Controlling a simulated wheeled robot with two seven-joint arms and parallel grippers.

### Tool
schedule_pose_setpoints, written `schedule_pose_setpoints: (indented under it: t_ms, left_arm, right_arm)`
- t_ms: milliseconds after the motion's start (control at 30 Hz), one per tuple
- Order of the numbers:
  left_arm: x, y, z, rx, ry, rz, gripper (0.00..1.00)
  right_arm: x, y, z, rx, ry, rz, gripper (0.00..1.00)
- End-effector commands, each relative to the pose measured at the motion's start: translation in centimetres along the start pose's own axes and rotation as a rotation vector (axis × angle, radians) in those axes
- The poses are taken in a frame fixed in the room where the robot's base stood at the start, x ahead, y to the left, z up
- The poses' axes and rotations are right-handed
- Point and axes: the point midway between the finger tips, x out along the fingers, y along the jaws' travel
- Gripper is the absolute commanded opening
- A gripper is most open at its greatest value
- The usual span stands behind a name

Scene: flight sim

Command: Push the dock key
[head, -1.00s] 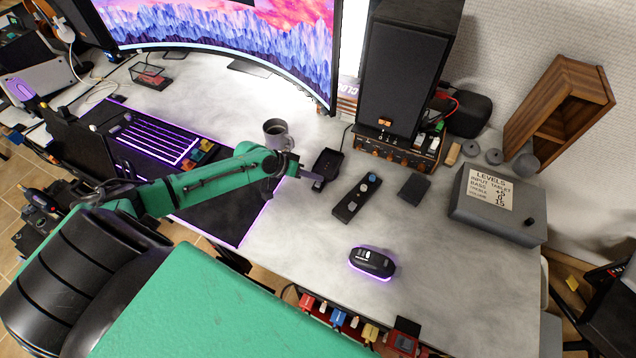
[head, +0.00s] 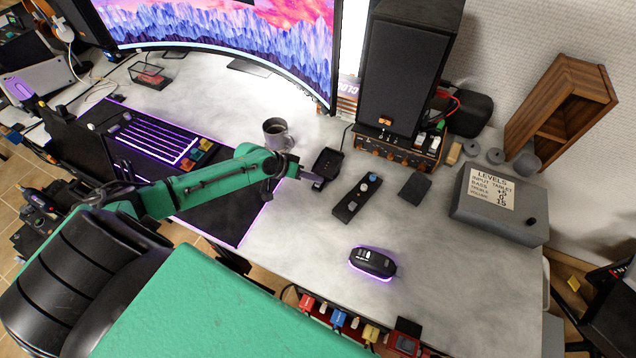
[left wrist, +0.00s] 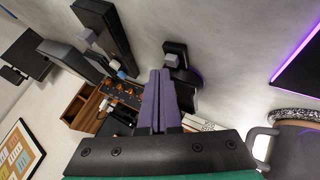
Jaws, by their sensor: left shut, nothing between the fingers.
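The dock (head: 328,160) is a small black cradle on the grey desk, right of the mug. A small grey block, which looks like its key (head: 318,184), sits at its near end. In the left wrist view the dock (left wrist: 177,48) lies just beyond the fingers, with the light grey key (left wrist: 171,60) on it. My left gripper (head: 311,175) is shut and empty, its purple-grey fingertips (left wrist: 160,72) close beside the key. I cannot tell whether they touch it.
A grey mug (head: 277,134) stands left of the dock. A black strip with knobs (head: 357,198), a dark block (head: 414,189), a speaker (head: 402,80) and a levels box (head: 497,205) are to the right. A glowing mouse (head: 371,263) lies nearer, with clear desk around it.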

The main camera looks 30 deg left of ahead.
Motion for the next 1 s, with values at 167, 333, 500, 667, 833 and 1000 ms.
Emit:
schedule_pose_setpoints:
  t_ms: [167,333,500,667,833,1000]
  left_arm:
    - [0.13,-0.07,0.09,0.0,0.0,0.0,0.0]
    - [0.28,-0.18,0.2,0.0,0.0,0.0,0.0]
    - [0.42,-0.28,0.3,0.0,0.0,0.0,0.0]
    - [0.56,-0.38,0.41,0.0,0.0,0.0,0.0]
    - [0.71,-0.48,0.52,0.0,0.0,0.001,0.0]
    - [0.53,-0.35,0.41,0.0,-0.001,0.001,0.0]
  right_arm:
    - [0.14,0.02,0.01,0.0,0.0,0.0,0.0]
    - [0.32,0.02,0.02,0.0,0.0,0.0,0.0]
    - [0.48,0.03,0.03,0.0,0.0,0.0,0.0]
    - [0.64,0.03,0.05,0.0,0.0,0.001,0.0]
    - [0.8,0.02,0.07,0.0,0.0,0.0,0.0]
    - [0.56,0.03,0.05,0.0,0.0,0.001,0.0]
